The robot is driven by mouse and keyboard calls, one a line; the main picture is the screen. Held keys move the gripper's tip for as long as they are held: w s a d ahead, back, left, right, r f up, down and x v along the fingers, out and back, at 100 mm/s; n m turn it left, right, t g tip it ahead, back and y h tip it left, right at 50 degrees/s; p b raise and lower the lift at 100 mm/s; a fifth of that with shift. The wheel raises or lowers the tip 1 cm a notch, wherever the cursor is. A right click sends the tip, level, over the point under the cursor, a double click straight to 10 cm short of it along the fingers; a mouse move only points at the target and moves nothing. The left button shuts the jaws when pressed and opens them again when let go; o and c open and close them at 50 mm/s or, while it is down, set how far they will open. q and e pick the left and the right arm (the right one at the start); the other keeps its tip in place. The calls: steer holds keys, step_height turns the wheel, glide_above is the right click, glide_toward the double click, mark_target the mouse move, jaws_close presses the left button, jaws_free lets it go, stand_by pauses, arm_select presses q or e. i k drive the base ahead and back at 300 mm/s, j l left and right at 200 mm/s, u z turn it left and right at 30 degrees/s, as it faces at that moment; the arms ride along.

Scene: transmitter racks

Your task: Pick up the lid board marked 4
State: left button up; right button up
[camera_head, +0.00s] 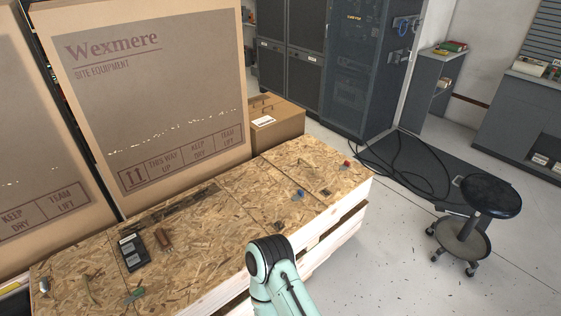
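A low wooden crate has a top of speckled chipboard boards (190,255), laid side by side with thin seams between them. I cannot make out a number 4 on any board. Small dark and coloured bits lie on the boards, too small to name surely. One of my mint-green arms shows at the bottom centre, in front of the crate's near edge, and covers part of it. Its gripper is not seen, and neither is the other arm. Whether the arm touches the crate cannot be told.
A black case (132,252) and a brown block (163,239) lie on the boards. Tall Wexmere cartons (150,110) stand behind, with a smaller carton (276,122). A black stool (490,196) and loose cables (395,165) are at right. Grey floor right of the crate is open.

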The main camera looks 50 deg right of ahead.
mark_target(324, 182)
steer(key=l+u, duration=0.25)
steer(key=l, duration=0.25)
steer(key=k+l+u, duration=0.15)
steer(key=l+u, duration=0.15)
steer(key=l, duration=0.2)
steer(key=k+l+u, duration=0.1)
steer(key=l, duration=0.25)
steer(key=k+l+u, duration=0.1)
steer(key=l, duration=0.2)
steer(key=k+l+u, duration=0.1)
steer(key=l, duration=0.25)
steer(key=k+l, duration=0.15)
steer(key=l, duration=0.2)
steer(key=k+l, duration=0.15)
steer(key=l, duration=0.15)
steer(key=k+l+u, duration=0.1)
steer(key=l, duration=0.25)
steer(key=k, duration=0.05)
